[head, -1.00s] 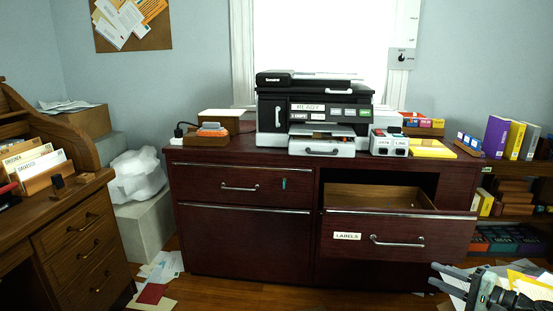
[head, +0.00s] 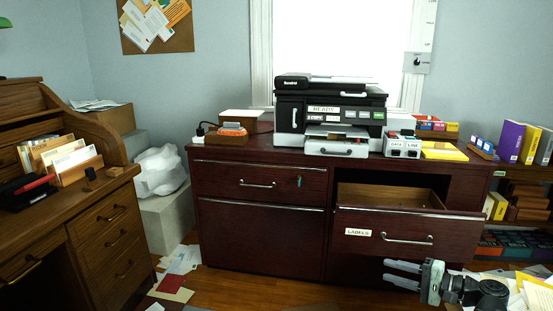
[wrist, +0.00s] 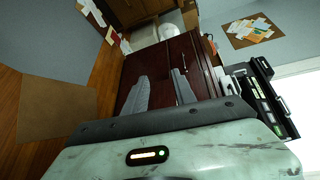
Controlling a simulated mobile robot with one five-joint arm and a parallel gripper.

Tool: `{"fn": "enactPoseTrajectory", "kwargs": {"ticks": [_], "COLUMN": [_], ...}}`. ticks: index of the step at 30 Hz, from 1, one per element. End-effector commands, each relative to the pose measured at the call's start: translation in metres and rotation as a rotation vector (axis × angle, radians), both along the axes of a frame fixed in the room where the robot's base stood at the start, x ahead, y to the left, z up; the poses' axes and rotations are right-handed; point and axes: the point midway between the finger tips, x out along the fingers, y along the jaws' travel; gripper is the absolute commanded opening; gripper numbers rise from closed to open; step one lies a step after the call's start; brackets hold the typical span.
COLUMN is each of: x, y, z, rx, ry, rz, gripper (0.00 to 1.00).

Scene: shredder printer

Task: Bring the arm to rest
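My gripper (head: 387,271) is low at the right in the head view, in front of the open labels drawer (head: 385,237). Its two grey fingers point left and stand apart, with nothing between them. In the wrist view my gripper (wrist: 160,88) also shows two separated fingers, with the dark red cabinet (wrist: 178,62) beyond them. My arm runs from the gripper to the lower right of the head view.
The dark red cabinet bears a printer (head: 330,115) and small boxes. A wooden desk (head: 75,215) stands at the left. Papers (head: 175,275) lie on the floor by the desk, and more papers (head: 535,290) are at the lower right. Bare floor lies before the cabinet.

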Motion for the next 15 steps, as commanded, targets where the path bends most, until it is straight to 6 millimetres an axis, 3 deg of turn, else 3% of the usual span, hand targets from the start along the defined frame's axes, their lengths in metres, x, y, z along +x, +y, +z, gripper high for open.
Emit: {"fn": "enactPoseTrajectory", "kwargs": {"ticks": [5,6,9,12,15], "x": [0.013,0.012,0.001,-0.015,-0.031], "y": [0.111,0.141,0.204,0.242,0.261], "z": [-0.021,-0.032,-0.064,-0.093,-0.120], "rx": [-0.124,-0.181,-0.354,-0.538,-0.740], "ry": [0.080,0.106,0.169,0.215,0.250], "rz": [0.199,0.257,0.395,0.506,0.598], "gripper": [0.32,0.32,0.32,0.32,0.32]}}
